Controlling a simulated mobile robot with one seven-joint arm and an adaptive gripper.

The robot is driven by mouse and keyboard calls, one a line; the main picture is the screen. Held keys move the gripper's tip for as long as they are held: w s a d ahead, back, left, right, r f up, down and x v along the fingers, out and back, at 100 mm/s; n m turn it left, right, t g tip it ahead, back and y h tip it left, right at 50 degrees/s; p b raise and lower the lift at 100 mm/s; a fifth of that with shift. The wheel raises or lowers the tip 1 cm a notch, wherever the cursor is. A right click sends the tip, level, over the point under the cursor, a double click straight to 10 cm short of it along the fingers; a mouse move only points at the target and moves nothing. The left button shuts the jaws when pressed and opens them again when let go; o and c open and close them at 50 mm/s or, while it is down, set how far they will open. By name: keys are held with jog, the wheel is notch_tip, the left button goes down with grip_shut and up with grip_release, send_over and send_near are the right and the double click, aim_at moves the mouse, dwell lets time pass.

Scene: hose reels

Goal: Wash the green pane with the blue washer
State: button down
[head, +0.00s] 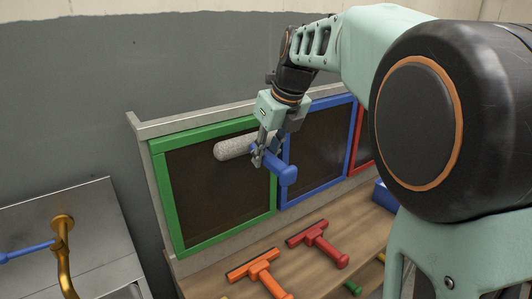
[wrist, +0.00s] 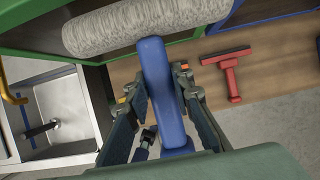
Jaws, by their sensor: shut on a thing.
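The green pane (head: 198,192) is a dark panel in a green frame, at the left of the upright board in the head view. The blue washer (head: 285,174) has a blue handle and a fuzzy grey roller head. My gripper (head: 267,150) is shut on its handle and holds it up in front of the green pane's right part. In the wrist view the blue handle (wrist: 158,85) runs between the fingers of my gripper (wrist: 155,88), and the roller (wrist: 140,25) lies across the top near the green frame. I cannot tell whether the roller touches the pane.
A blue-framed pane (head: 318,142) and a red-framed pane (head: 366,140) stand to the right. An orange squeegee (head: 262,277) and a red squeegee (head: 318,242) lie on the wooden shelf (head: 222,272) below. A metal sink unit with a brass tap (head: 64,250) is at the left.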

jog(key=shift+w+a+p, duration=0.2)
jog(key=shift+w+p, duration=0.15)
jog(key=shift+p, duration=0.15)
dwell(0.9)
notch_tip(320, 180, down, 28)
jog(key=b, duration=1.1)
jog(key=shift+r, duration=0.25)
dwell(2.2)
jog(key=s+d, duration=0.4)
jog(key=s, duration=0.2)
dwell(0.4)
jog(key=shift+w, duration=0.1)
